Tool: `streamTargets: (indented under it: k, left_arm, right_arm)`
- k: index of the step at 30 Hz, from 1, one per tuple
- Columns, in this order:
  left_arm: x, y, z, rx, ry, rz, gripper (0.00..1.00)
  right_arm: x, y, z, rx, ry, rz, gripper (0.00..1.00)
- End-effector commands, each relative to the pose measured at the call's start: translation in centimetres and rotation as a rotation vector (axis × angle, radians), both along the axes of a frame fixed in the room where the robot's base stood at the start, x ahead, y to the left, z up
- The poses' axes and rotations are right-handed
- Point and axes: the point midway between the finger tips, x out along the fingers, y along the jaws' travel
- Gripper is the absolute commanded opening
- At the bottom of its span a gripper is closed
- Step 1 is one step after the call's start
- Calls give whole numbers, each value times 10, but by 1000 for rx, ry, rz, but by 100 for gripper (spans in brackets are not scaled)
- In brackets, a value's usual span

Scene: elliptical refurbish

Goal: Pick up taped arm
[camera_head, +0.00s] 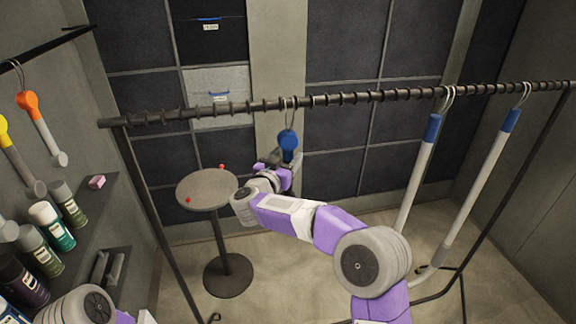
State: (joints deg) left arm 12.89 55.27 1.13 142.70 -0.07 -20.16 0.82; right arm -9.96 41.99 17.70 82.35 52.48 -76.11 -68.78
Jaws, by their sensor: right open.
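My right gripper (279,160) is open below the hanging rail, beside a short blue-ended piece (288,140) that hangs from a hook. The dark fingers partly overlap the lower part of this piece, and I cannot tell whether they touch it. Two long pale arms with blue bands at the top, one nearer the middle (416,175) and one farther right (480,185), hang from hooks on the rail. I cannot tell which piece is the taped arm. My left arm shows only at the bottom left; its gripper is out of view.
A dark rail (350,97) crosses the view on a stand. A small round table (206,188) with red bits stands left of my right gripper. A left wall shelf (95,215) holds bottles and cans. Orange-topped (28,101) and yellow-topped (4,128) pieces hang at far left.

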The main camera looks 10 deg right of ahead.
Motion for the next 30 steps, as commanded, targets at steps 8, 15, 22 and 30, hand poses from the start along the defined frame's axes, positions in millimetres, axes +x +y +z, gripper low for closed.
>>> streamTargets:
  k: [8,15,22,30]
  left_arm:
    - [0,0,4,0,0,0,100]
    - [0,0,4,0,0,0,100]
    - [0,0,4,0,0,0,100]
    - [0,0,4,0,0,0,100]
  right_arm:
    - [13,-9,0,0,-1,1,60]
    - [13,-9,0,0,-1,2,40]
    - [13,-9,0,0,-1,2,4]
    - [12,-9,2,-1,-4,1,1]
